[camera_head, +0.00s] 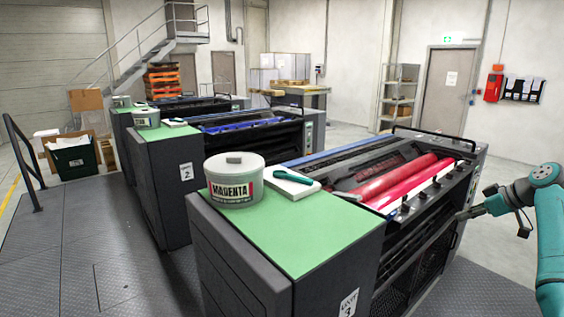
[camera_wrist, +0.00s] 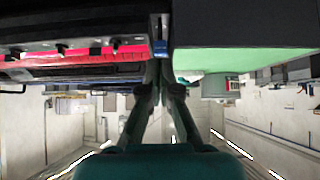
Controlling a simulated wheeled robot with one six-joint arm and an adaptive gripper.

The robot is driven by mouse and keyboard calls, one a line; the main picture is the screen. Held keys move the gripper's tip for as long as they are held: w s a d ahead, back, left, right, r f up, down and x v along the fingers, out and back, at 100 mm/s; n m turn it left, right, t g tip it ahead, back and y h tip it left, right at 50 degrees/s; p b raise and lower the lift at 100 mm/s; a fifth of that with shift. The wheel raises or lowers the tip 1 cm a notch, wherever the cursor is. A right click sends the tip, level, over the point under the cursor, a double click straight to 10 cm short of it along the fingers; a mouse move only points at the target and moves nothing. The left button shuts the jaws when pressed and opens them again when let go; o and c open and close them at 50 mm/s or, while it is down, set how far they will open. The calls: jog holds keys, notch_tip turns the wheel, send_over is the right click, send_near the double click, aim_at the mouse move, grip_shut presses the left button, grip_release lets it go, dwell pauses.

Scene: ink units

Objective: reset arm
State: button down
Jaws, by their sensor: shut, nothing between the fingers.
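My gripper (camera_head: 468,213) is at the right in the head view, beside the front unit's right side, pointing left. In the wrist view my gripper's fingertips (camera_wrist: 166,72) are together with nothing between them. My teal arm comes in from the right edge. The front ink unit (camera_head: 408,262) has red rollers (camera_head: 385,183) in its open top. In the wrist view, which looks upside down, the red rollers (camera_wrist: 95,56) are at the upper left and the green top (camera_wrist: 240,58) at the upper right.
A MAGENTA tub (camera_head: 234,182) stands on the green top (camera_head: 290,235), with a teal-handled tool (camera_head: 297,177) on a white pad to its right. Unit 2 (camera_head: 175,165) stands behind. A shelf rack (camera_head: 398,95) and door are at the back. Floor at the right is clear.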

jog(key=s+a+f+m+t+h, duration=0.1)
jog(key=a+f, duration=0.3)
jog(key=f, duration=0.6)
jog(key=s+a+f+m+h, duration=0.15)
jog(key=a+f, duration=0.25)
jog(key=f, duration=0.6)
jog(key=s+a+f+m+t, duration=0.1)
jog(key=a+f+m, duration=0.15)
jog(key=f, duration=0.75)
jog(key=s+a+f+m+t+h, duration=0.1)
jog(key=s+a+f, duration=0.5)
jog(key=s+f, duration=0.25)
jog(key=s+a+f+m+h, duration=0.1)
jog(key=s+a+f+h, duration=0.1)
jog(key=s+a+f, duration=0.7)
jog(key=s+a+r+m+t, duration=0.1)
jog(key=s+a+r, duration=0.15)
jog(key=s, duration=1.15)
jog(key=s+a+r+t, duration=0.1)
jog(key=s+a+r, duration=0.15)
jog(key=s, duration=1.05)
jog(key=s+a+r+t, duration=0.1)
jog(key=s+a+r, duration=0.1)
jog(key=s+r, duration=0.7)
jog(key=s+a+r+t, duration=0.2)
jog(key=s+r, duration=0.6)
jog(key=r, duration=0.3)
jog(key=shift+s, duration=0.4)
